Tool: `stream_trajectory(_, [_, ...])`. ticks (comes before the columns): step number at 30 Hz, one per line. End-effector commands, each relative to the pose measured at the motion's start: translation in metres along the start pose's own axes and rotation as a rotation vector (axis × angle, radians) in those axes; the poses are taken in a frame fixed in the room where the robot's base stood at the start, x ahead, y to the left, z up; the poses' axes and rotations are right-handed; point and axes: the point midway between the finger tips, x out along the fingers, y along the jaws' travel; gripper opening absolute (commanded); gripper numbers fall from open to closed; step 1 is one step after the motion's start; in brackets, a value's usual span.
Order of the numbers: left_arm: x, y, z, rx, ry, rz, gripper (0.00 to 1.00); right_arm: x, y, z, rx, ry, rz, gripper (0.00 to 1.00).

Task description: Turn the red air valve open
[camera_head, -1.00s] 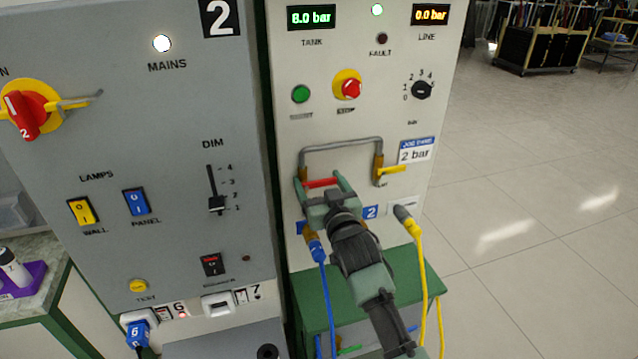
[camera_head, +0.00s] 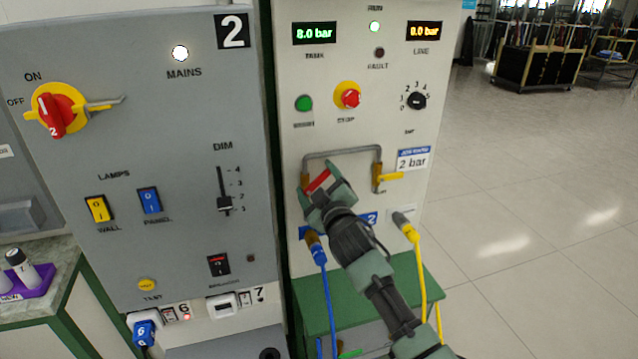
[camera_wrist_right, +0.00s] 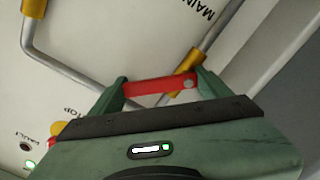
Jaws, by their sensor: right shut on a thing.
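The red air valve handle (camera_head: 318,181) is on the pale panel, at the left leg of a grey pipe loop (camera_head: 342,151). It is tilted, its right end higher. My right gripper (camera_head: 321,177) is shut on it, one finger at each end. In the right wrist view the red handle (camera_wrist_right: 158,88) spans between the gripper's fingers (camera_wrist_right: 160,85), beside a brass fitting (camera_wrist_right: 192,61) on the pipe. The gripper hides most of the valve body. My left gripper is in neither view.
A yellow-handled valve (camera_head: 390,176) is on the pipe's right leg. A blue hose (camera_head: 322,282) and a yellow hose (camera_head: 419,270) hang below. The TANK display (camera_head: 314,33) reads 8.0 bar. The red stop button (camera_head: 350,98) is above the pipe. Open floor lies to the right.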

Motion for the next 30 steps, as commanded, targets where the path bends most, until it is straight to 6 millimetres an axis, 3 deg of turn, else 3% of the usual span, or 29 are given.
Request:
stream_trajectory(18, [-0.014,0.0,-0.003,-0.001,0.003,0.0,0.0,0.0,-0.006,-0.017,-0.571,-0.001,-0.002,0.05])
stream_trajectory(30, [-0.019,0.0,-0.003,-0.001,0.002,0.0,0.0,0.0,-0.011,-0.022,-0.8,-0.001,-0.001,0.05])
